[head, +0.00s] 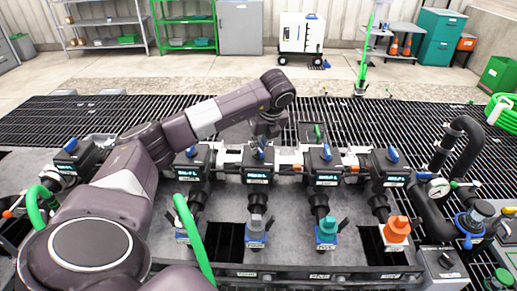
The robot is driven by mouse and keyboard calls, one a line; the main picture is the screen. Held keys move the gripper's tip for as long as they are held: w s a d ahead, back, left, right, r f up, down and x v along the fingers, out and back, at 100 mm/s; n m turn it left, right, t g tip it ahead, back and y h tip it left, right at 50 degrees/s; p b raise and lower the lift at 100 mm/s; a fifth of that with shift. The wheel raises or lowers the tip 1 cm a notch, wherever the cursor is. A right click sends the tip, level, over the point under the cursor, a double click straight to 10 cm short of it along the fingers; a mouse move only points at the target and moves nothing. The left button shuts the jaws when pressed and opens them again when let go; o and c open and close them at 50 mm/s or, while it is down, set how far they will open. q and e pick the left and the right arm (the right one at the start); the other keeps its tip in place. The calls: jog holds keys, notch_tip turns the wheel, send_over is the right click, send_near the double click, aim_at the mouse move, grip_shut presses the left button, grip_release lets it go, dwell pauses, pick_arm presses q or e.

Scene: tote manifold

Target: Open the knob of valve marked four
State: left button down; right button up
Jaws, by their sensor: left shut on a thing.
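A row of dark valves with blue knobs runs across the manifold. My left arm reaches in from the left, and its gripper (266,129) points down at the valve (257,162) in the middle of the row. The gripper is shut on that valve's blue knob (260,149), which is partly hidden by it. Other blue knobs show on the valve to the left (191,151), on two to the right (327,152) (392,154), and at the far left (71,145). The valve markings are too small to read. My right gripper is out of view.
Grey, teal and orange fittings (397,229) stand in front of the valves. A pressure gauge (438,188) and black bent pipe (466,130) are at the right. Behind lies dark floor grating (380,120), with shelves and a white cabinet (300,33) further back.

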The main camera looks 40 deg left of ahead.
pick_arm(q)
jog(key=n+g, duration=0.1)
jog(key=n, duration=0.1)
jog(key=shift+w+n, duration=0.15)
jog(key=shift+n, duration=0.25)
jog(key=n+g, duration=0.1)
jog(key=n, duration=0.1)
jog(key=shift+r+n, duration=0.1)
jog(key=shift+n, duration=0.3)
jog(key=n+g, duration=0.1)
jog(key=n, duration=0.2)
jog(key=shift+w, duration=0.15)
jog(key=shift+n+g+h+p, duration=0.3)
jog(key=shift+n+g, duration=0.5)
jog(key=shift+n, duration=1.2)
jog(key=shift+w, duration=0.1)
jog(key=c, duration=2)
grip_release()
